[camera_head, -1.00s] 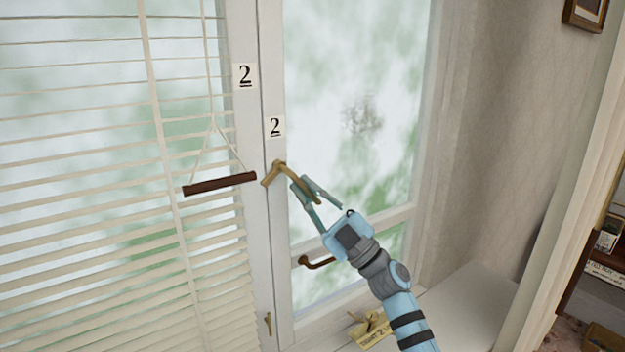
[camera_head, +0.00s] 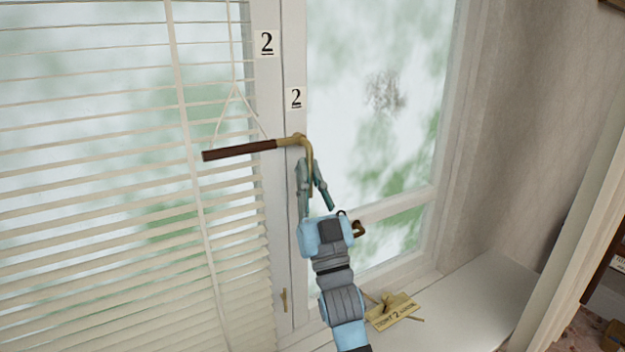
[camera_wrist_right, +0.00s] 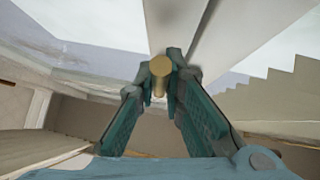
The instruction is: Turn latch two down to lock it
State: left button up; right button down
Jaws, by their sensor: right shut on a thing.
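Latch two (camera_head: 308,150) is a brass, L-shaped handle on the white window frame, just below the paper labels marked 2 (camera_head: 296,98). Its long arm points nearly straight down. My right gripper (camera_head: 309,174) comes from below and is shut on this arm. In the right wrist view the brass latch end (camera_wrist_right: 160,66) lies between the fingertips of my right gripper (camera_wrist_right: 161,82). The fingers cover part of the arm in the head view. My left gripper is not in view.
A brown bar (camera_head: 238,150) on the blind's cords hangs left of the latch, its right end overlapping the brass in view. Behind my gripper is a brown handle (camera_head: 358,229). A lettered tag (camera_head: 394,313) lies on the sill (camera_head: 470,300). The blind (camera_head: 100,230) fills the left.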

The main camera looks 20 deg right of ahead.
jog(key=shift+r, duration=0.1)
dwell(0.3)
jog(key=c, duration=1.7)
grip_release()
jog(key=shift+o, duration=0.2)
jog(key=shift+s+f, duration=0.3)
jog(key=shift+f, duration=0.1)
jog(key=v, duration=1.1)
jog(key=shift+s, duration=0.1)
